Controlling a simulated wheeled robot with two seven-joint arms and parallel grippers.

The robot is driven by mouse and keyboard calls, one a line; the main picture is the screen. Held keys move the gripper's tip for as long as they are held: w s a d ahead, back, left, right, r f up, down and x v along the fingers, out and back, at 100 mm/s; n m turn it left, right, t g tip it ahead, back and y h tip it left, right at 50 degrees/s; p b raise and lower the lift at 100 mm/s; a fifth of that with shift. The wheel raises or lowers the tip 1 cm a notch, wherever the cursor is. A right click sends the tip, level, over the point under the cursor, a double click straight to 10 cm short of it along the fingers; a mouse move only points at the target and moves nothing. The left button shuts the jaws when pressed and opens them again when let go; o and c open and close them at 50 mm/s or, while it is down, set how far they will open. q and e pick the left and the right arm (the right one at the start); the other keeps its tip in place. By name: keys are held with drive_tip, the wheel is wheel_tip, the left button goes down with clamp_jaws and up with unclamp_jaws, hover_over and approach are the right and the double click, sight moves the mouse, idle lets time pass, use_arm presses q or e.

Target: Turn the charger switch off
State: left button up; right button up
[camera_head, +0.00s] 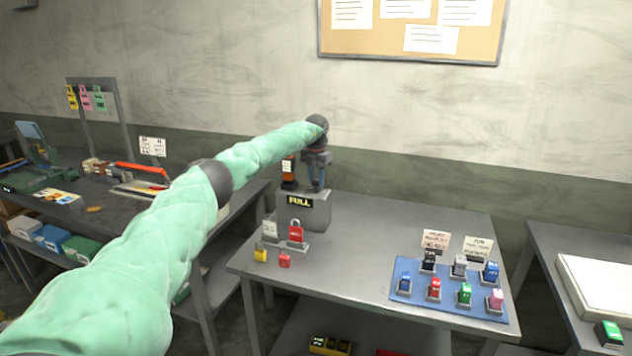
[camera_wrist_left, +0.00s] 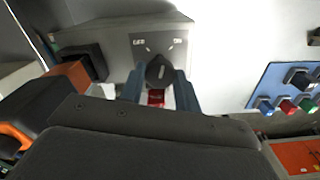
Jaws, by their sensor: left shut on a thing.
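The charger (camera_head: 300,213) is a grey box on the middle table, with a dark display reading FULL on its front. Its switch is a round black knob (camera_wrist_left: 160,70) on a grey plate on top, with small labels at the plate's left and right; the right one looks like ON. A light line shows on the knob, but I cannot tell surely which label it points to. My left gripper (camera_head: 317,188) reaches down over the charger. In the left wrist view its fingers (camera_wrist_left: 160,84) are shut on the knob, one at each side. My right gripper is not in view.
A black and orange device (camera_head: 288,173) stands at the charger's left. Red and yellow padlocks (camera_head: 296,233) lie in front. A blue tray (camera_head: 405,288) with several coloured blocks is at the table's right. Side tables stand left and right; the table's front middle is clear.

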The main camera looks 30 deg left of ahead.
use_arm(q)
drive_tip(key=n, duration=0.3)
drive_tip(key=shift+n+b, duration=0.4)
drive_tip(key=shift+n, duration=0.9)
drive_tip(key=n, duration=0.2)
drive_tip(key=shift+r+n+b, duration=0.1)
drive_tip(key=shift+n+b, duration=0.2)
drive_tip(key=shift+b, duration=0.05)
drive_tip(key=n, duration=0.2)
drive_tip(key=shift+n, duration=1)
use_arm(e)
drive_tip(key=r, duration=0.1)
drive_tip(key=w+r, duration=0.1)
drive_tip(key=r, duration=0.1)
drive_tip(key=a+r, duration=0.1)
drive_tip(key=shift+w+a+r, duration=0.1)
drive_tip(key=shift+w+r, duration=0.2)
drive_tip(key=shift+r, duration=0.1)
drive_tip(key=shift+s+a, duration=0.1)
